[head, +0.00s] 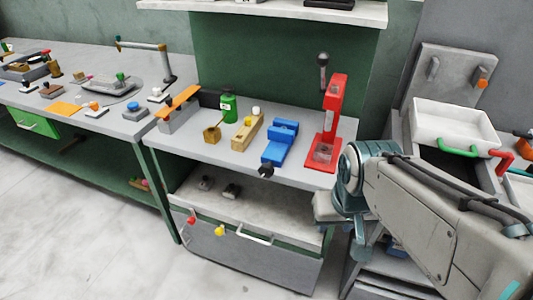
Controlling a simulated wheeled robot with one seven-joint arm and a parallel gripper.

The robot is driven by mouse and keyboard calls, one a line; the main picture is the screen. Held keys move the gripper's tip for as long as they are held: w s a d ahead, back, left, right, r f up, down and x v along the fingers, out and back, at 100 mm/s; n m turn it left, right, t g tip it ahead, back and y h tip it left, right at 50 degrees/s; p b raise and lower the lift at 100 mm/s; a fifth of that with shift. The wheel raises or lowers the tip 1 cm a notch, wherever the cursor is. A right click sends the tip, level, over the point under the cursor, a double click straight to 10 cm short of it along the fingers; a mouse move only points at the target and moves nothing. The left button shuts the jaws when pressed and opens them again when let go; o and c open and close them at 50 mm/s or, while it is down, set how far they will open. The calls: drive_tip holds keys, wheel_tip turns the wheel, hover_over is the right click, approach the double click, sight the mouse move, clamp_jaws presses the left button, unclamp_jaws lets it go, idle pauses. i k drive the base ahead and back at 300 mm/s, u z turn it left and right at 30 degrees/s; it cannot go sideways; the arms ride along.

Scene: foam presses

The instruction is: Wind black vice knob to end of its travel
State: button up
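The blue vice (280,143) sits on the grey bench top, near its front edge. Its black knob (265,170) sticks out at the front, at the bench edge. My arm comes in from the right, and its wrist is just off the bench's front right corner. My gripper (330,208) is at the wrist's lower left, to the right of the knob and apart from it. Its fingers are too small and too covered to tell whether they are open, and nothing is seen held.
A red press (333,115) stands right of the vice, close to my wrist. A wooden block (247,132) and a green bottle (228,107) stand to its left. Below is a shelf (240,205) with a drawer (240,255). A white bin (452,125) is at the right. The floor at left is clear.

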sight(265, 171)
drive_tip(key=k, duration=1)
drive_tip(key=u, duration=0.65)
drive_tip(key=i, duration=1.4)
drive_tip(key=z, duration=0.4)
drive_tip(key=i, duration=0.45)
drive_tip(key=z, duration=0.4)
